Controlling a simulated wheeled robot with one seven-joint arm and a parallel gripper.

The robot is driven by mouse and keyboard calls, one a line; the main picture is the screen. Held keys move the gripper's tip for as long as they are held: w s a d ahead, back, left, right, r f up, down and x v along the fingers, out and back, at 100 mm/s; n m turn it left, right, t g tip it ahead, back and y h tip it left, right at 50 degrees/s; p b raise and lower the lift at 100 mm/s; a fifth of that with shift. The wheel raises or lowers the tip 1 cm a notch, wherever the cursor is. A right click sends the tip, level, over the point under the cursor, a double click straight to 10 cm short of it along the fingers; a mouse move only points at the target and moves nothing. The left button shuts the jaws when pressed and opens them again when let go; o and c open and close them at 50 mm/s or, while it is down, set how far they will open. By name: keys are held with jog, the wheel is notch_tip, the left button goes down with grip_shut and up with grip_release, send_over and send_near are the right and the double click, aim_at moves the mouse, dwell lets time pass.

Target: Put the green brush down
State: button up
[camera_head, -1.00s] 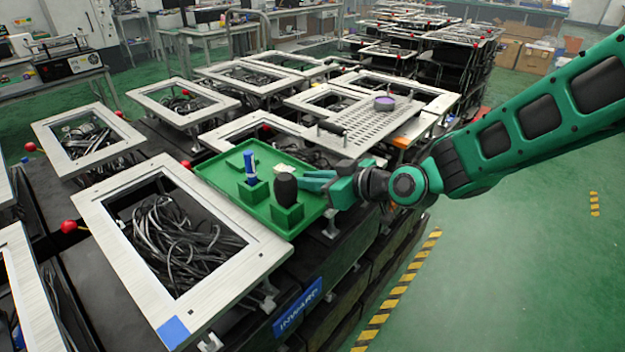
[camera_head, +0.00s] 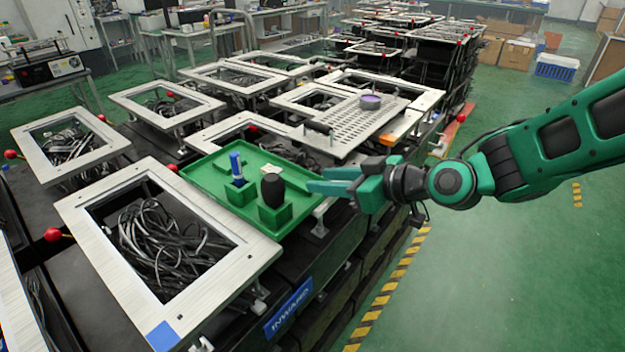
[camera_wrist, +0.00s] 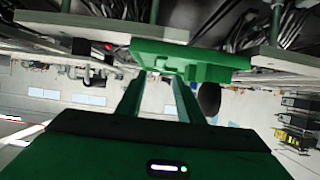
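The green tray (camera_head: 205,172) lies on the fixtures at the middle left. A dark rounded head (camera_head: 272,187) stands upright in a green block on it; this may be the brush, but I cannot tell for sure. A blue upright item (camera_head: 236,164) stands in another green block beside it. My gripper (camera_head: 314,180) is just right of the tray, apart from the dark head. In the wrist view, my gripper's fingers (camera_wrist: 160,85) are spread with nothing held between them. The tray (camera_wrist: 160,50) and dark head (camera_wrist: 209,98) show upside down beyond the fingertips.
A perforated metal plate (camera_head: 345,125) with a purple round item (camera_head: 370,101) lies behind the tray. Metal frames over black cables (camera_head: 170,240) surround it on the left. The green floor (camera_head: 500,270) at right is open beyond a yellow-black stripe (camera_head: 385,290).

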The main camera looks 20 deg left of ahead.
jog(key=shift+v, duration=1.55)
jog(key=s+d+f+m+h, duration=0.1)
jog(key=d+f+m+h, duration=0.15)
jog(key=d, duration=0.85)
jog(key=d+f+m+h, duration=0.1)
jog(key=d+m+h, duration=0.25)
jog(key=d, duration=0.75)
jog(key=s+d+f+m+h, duration=0.1)
jog(key=d+f+m+h, duration=0.2)
jog(key=d, duration=0.8)
jog(key=s+d+r+m+g+h, duration=0.1)
jog(key=s+d+m+g, duration=0.1)
jog(key=s+d+m, duration=0.3)
jog(key=s+d+r+m+g+h, duration=0.2)
jog(key=s+d+m, duration=0.3)
jog(key=s+d, duration=0.6)
jog(key=s+g, duration=0.1)
jog(key=s, duration=0.3)
jog(key=shift+d+m, duration=0.4)
jog(key=shift+o, duration=0.5)
